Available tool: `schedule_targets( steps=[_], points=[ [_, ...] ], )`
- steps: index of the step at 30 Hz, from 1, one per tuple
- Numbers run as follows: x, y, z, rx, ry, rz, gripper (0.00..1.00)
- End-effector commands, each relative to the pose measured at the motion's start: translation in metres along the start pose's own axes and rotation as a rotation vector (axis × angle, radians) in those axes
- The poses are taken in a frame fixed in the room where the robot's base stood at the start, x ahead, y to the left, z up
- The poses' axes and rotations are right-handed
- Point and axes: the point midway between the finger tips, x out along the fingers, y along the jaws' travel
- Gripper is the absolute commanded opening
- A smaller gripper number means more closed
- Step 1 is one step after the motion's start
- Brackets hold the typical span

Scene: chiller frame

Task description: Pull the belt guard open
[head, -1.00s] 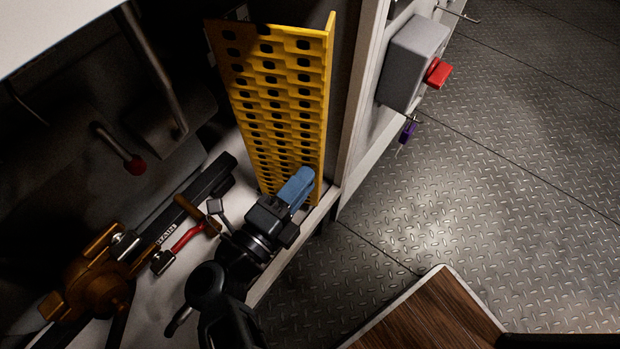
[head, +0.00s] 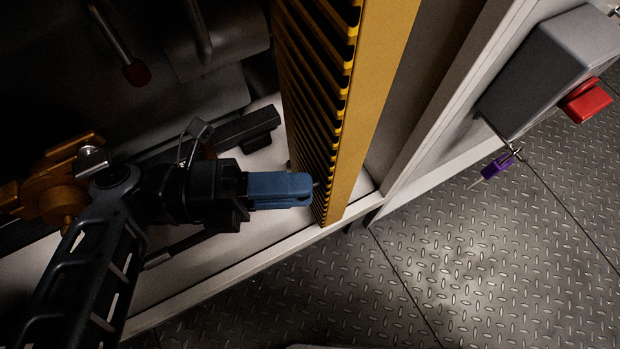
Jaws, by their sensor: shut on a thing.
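The belt guard (head: 368,120) is a tall yellow panel with rows of dark slots. It stands upright in the frame opening and shows nearly edge-on, its slotted face to the left and a plain yellow side to the right. My gripper (head: 308,190), with blue fingers, reaches in from the left, low on the guard. It is shut on the guard at its slotted side. The exact grip is partly hidden at the fingertips.
A pale frame post (head: 455,105) stands right of the guard, with a grey box (head: 550,70) bearing a red switch (head: 586,100). A purple tag (head: 497,166) hangs below. A brass valve (head: 60,190) and dark pipework are at left. Diamond-plate floor (head: 490,260) lies clear at lower right.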

Motion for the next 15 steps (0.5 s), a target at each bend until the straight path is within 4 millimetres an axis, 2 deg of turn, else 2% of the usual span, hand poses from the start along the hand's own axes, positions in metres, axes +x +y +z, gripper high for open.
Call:
schedule_targets(
  steps=[9, 10, 15],
  points=[
    [-0.0014, 0.0004, -0.0001, -0.001, -0.003, 0.002, 0.00],
    [-0.0013, 0.0004, -0.0001, -0.001, -0.003, 0.002, 0.28],
    [-0.0009, 0.0003, -0.0001, -0.001, -0.002, 0.002, 0.44]
  ],
)
